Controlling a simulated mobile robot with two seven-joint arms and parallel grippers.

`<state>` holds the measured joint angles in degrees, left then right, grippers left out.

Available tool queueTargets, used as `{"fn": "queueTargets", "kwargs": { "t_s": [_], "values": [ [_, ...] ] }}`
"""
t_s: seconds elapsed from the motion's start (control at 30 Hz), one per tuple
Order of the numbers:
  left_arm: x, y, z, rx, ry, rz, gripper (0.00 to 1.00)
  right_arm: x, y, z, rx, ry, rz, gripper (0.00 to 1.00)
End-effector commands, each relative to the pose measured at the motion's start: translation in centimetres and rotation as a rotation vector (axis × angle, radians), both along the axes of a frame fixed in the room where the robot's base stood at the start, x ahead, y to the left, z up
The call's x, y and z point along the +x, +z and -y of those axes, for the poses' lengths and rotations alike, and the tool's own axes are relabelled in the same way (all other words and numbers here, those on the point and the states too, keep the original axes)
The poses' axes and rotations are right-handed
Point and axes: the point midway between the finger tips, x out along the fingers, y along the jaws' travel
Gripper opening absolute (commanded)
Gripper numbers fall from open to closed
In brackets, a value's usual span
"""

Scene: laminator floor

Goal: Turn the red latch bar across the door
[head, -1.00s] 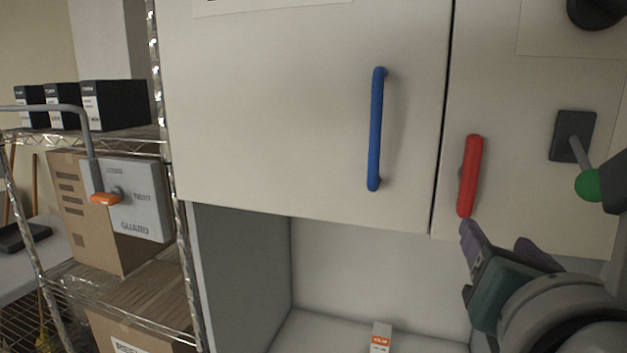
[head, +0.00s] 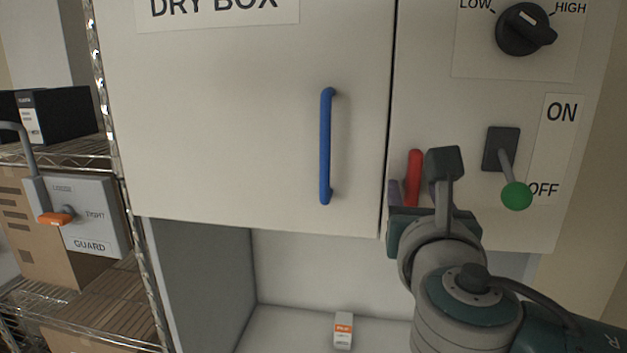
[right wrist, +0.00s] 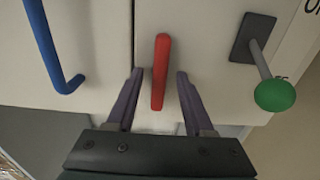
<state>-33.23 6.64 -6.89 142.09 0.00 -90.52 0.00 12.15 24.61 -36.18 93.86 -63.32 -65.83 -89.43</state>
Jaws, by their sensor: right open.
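The red latch bar (head: 414,166) stands upright on the panel just right of the door seam; its lower part is hidden behind my right gripper in the head view. The white door (head: 240,120) has a vertical blue handle (head: 326,146) and looks closed. My right gripper (head: 415,194) is open at the bar's lower part. In the right wrist view, its two purple fingers (right wrist: 157,100) stand on either side of the red bar (right wrist: 160,72), with a gap on both sides. My left gripper is not in view.
A green-knobbed lever (head: 516,195) sits close right of my right gripper, beside an ON/OFF label. A black LOW/HIGH dial (head: 525,29) is above. An open bay with a small orange-and-white box (head: 343,330) lies below the door. A wire shelf with boxes and a guard panel (head: 92,215) stands left.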

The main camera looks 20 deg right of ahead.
Motion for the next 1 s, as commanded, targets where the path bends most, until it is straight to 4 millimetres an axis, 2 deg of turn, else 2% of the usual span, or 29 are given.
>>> {"fn": "queueTargets", "kwargs": {
  "t_s": [0.2, 0.67, 1.0],
  "values": [
    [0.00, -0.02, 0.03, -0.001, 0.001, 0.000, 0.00, 0.02, -0.02, 0.01, 0.001, 0.000, 0.001, 0.53],
    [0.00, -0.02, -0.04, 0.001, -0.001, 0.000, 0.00, -0.01, -0.01, -0.01, 0.001, -0.001, 0.001, 0.01],
    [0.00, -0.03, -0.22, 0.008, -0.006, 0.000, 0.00, -0.03, -0.01, 0.01, 0.000, -0.001, 0.000, 0.00]
  ]
}}
